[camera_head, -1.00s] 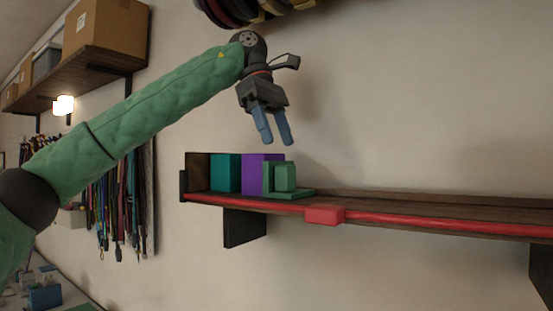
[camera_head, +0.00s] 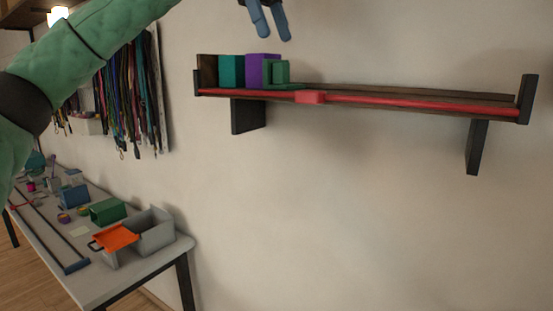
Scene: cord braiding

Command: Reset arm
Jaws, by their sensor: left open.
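My left gripper (camera_head: 270,22) shows at the top of the head view, at the end of my green-sleeved arm. Its two blue-grey fingers point down and are apart, with nothing between them. It is above the wall shelf (camera_head: 400,110) and over the green holder (camera_head: 279,74), with a gap below the fingertips. The wrist above the fingers is cut off by the top edge. My right gripper is not in view.
A teal block (camera_head: 231,70) and a purple block (camera_head: 260,70) stand at the shelf's left end. A red rail with a red slider (camera_head: 310,97) runs along its front. Cords (camera_head: 130,95) hang at left. A table (camera_head: 110,285) holds a grey bin (camera_head: 152,232) and an orange tray (camera_head: 115,236).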

